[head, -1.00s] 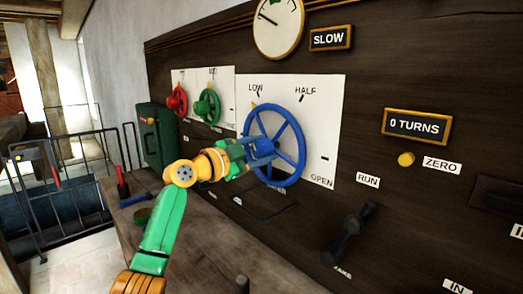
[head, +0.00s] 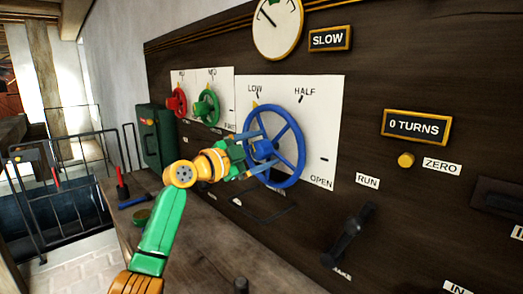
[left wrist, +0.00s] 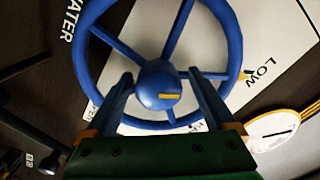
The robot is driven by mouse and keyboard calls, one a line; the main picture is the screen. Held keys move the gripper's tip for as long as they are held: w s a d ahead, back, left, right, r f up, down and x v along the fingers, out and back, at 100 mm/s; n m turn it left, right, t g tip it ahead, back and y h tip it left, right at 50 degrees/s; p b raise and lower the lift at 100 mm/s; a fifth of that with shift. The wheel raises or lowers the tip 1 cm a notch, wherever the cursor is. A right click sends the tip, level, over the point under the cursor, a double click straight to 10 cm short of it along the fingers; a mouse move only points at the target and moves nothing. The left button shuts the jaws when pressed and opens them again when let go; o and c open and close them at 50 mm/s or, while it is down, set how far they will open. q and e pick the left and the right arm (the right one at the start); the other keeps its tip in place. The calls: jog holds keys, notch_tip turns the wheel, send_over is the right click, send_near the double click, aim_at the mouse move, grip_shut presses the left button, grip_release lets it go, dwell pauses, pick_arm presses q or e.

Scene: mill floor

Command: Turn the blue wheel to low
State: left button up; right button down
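The blue wheel (head: 301,152) stands on a white plate with LOW, HALF and OPEN marks. A small yellow mark on its upper left rim is close to the LOW tick. In the left wrist view the wheel (left wrist: 233,40) fills the upper middle, and its rim mark points toward the LOW label (left wrist: 262,72). My left gripper (head: 258,154) is open in front of the wheel. Its fingers (left wrist: 160,88) stand apart on either side of the hub; I cannot tell whether they touch a spoke. My right gripper is not in view.
A red wheel (head: 176,102) and a green wheel (head: 213,107) are on the panel to the left. A dark lever (head: 348,238) sticks out below RUN. A yellow button (head: 405,160) sits beside ZERO. The sign (head: 328,39) reads SLOW; the counter (head: 415,126) reads 0 TURNS.

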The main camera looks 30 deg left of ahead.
aim_at(255, 152)
pick_arm(q)
jog(key=shift+f, duration=0.1)
jog(key=b+v, duration=0.2)
jog(key=shift+s+a+f, duration=0.1)
jog(key=shift+s+f, duration=0.25)
jog(key=v, duration=0.1)
jog(key=b+v, duration=0.1)
jog(key=v, duration=0.1)
jog(key=b+v, duration=0.1)
jog(key=shift+s+a+r, duration=0.1)
jog(key=shift+r, duration=0.15)
jog(key=shift+s+r, duration=0.1)
jog(key=shift+r, duration=0.05)
